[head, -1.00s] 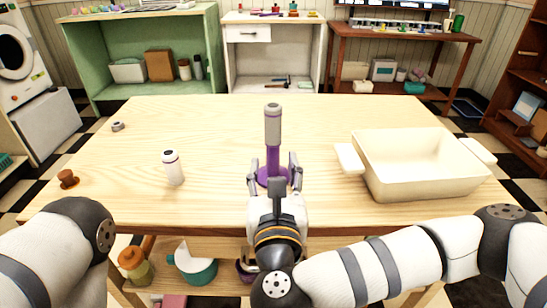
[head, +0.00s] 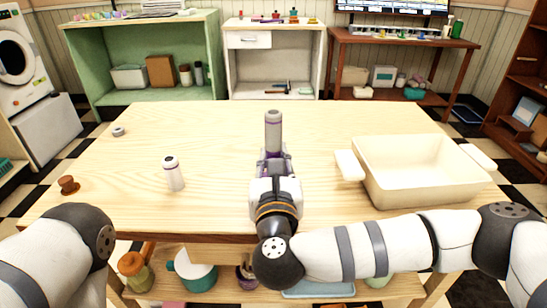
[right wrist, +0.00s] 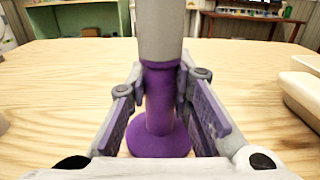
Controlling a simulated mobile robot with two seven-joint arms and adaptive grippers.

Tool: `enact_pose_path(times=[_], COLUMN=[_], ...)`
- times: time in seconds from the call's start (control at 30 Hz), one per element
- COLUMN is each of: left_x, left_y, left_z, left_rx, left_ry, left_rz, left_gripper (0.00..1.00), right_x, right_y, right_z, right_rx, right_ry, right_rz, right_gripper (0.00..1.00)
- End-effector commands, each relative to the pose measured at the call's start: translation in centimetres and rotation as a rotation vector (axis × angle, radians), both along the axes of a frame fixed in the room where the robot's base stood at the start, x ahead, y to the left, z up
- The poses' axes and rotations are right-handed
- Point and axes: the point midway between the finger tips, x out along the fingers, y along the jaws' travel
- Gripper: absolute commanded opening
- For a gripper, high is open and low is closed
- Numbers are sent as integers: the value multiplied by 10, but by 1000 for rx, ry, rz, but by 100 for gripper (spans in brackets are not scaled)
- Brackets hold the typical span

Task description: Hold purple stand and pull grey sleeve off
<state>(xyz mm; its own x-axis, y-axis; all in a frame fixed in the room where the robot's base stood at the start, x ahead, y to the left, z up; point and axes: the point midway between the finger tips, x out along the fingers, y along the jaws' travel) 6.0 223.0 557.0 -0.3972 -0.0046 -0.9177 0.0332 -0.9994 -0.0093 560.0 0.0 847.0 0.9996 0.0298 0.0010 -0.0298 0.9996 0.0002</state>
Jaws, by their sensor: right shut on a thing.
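The purple stand (right wrist: 158,142) stands upright on the table, with a round base and a narrower post. The grey sleeve (head: 273,132) sits upright around the top of the post; it also shows in the right wrist view (right wrist: 158,30). My right gripper (head: 273,166) is shut on the purple stand, its fingers on both sides of the post just below the sleeve. In the head view the gripper hides most of the stand. My left arm shows at the lower left of the head view, but its gripper is out of view.
A cream basin (head: 418,196) stands on the table (head: 220,130) at the right. A white bottle (head: 174,174) stands to the left of the stand. A small brown object (head: 68,185) and a grey ring (head: 118,132) lie near the left edge. The table behind the stand is clear.

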Motion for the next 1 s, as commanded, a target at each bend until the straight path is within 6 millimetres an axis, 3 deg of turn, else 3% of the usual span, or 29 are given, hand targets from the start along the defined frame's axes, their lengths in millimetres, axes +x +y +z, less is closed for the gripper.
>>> enact_pose_path(times=[0.4,0.43,0.5,0.53,0.83,1.0], left_x=[0,0,0,0,0,0], left_y=[0,0,0,0,0,0], left_z=[0,0,0,0,0,0], left_rx=[0,0,0,0,0,0], left_ry=[0,0,0,0,0,0], left_rz=[0,0,0,0,0,0], left_gripper=[40,40,40,40,40,40], right_x=[0,0,0,0,-3,-36], right_y=[0,0,0,0,0,0], right_z=[0,0,0,0,0,-1], right_rx=[0,0,0,0,0,1], right_ry=[1,1,1,1,1,3], right_rz=[0,0,0,0,1,6], right_gripper=[0,24,40,43,43,43])
